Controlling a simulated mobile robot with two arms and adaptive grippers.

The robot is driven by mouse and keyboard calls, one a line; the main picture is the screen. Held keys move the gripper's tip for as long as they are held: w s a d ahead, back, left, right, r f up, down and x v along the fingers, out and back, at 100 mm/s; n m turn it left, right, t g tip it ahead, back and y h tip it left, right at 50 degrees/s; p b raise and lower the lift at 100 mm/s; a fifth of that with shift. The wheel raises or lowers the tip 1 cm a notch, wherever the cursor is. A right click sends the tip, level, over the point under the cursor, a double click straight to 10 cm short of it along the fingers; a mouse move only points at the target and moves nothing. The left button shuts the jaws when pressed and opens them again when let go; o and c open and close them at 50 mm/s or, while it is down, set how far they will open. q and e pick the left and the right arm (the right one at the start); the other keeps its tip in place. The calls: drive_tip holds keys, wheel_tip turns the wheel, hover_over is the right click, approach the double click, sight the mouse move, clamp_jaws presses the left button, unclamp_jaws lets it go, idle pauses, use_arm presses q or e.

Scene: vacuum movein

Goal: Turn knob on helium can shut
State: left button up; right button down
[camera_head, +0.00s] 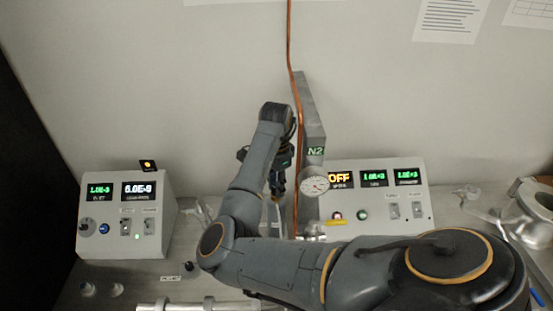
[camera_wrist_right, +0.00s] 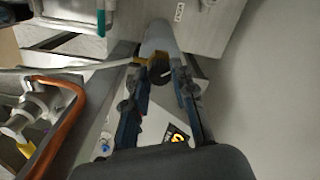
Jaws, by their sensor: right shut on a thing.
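In the right wrist view, a grey rounded body (camera_wrist_right: 157,38), seemingly the helium can, has a brass-coloured fitting and a dark round knob (camera_wrist_right: 160,72) at its near end. The knob lies between the two blue fingers of my right gripper (camera_wrist_right: 161,76), which is shut on it. How far the knob is turned cannot be told. In the head view my right gripper (camera_head: 278,182) points down behind my forearm, left of the copper pipe (camera_head: 294,120). My arm hides the can and knob there. My left gripper is not in view.
A grey N2 post with a round gauge (camera_head: 314,186) stands close to the right of the gripper. Control boxes stand at left (camera_head: 125,215) and right (camera_head: 400,180). Metal vacuum parts (camera_head: 535,205) lie far right. A steel tube (camera_head: 200,305) lies at the front.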

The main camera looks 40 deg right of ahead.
drive_tip(key=shift+n, duration=0.7)
drive_tip(key=c, duration=1.1)
unclamp_jaws()
drive_tip(key=shift+r, duration=0.15)
wheel_tip(320, 180, up, 12)
drive_tip(key=shift+f, duration=0.2)
